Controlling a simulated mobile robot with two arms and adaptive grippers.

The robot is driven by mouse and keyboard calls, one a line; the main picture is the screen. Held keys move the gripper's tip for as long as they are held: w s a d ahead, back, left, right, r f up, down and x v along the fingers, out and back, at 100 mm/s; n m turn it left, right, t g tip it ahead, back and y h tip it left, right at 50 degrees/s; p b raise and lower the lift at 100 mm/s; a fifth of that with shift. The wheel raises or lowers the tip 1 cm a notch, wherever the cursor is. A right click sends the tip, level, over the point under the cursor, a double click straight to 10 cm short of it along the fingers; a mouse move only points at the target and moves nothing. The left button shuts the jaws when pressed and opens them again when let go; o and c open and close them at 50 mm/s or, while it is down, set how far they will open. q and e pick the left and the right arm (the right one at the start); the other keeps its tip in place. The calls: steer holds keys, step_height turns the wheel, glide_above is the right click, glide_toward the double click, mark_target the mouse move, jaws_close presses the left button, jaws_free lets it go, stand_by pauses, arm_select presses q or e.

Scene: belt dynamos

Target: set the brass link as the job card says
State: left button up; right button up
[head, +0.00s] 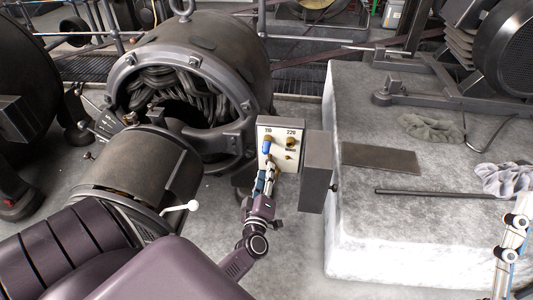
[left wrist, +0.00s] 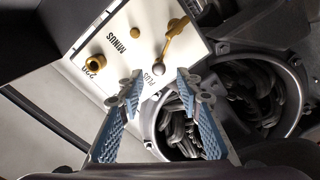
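A white terminal board (head: 281,133) marked 110 and 220 stands in front of the open dynamo. In the left wrist view the board (left wrist: 120,68) shows 220, MINUS and PLUS labels. The brass link (left wrist: 175,42) slants up and right from near a silver knob at the PLUS label. A brass terminal (left wrist: 93,62) stands by the 220 label, with nothing on it. My left gripper (head: 267,158) is at the board; in the wrist view its blue-padded fingers (left wrist: 156,96) are apart, with nothing between them. My right gripper (head: 511,238) is partly cut off at the right edge.
A grey box (head: 316,172) adjoins the board's right side. The dynamo (head: 200,65) with its coils is behind. A pale plinth (head: 350,235) at the right carries a dark plate (head: 381,158), a rod (head: 435,193) and grey cloths (head: 432,127). No readable job card shows.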

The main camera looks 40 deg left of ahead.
arm_select(q)
steer(key=v, duration=0.8)
steer(key=shift+s, duration=0.35)
steer(key=shift+d, duration=0.1)
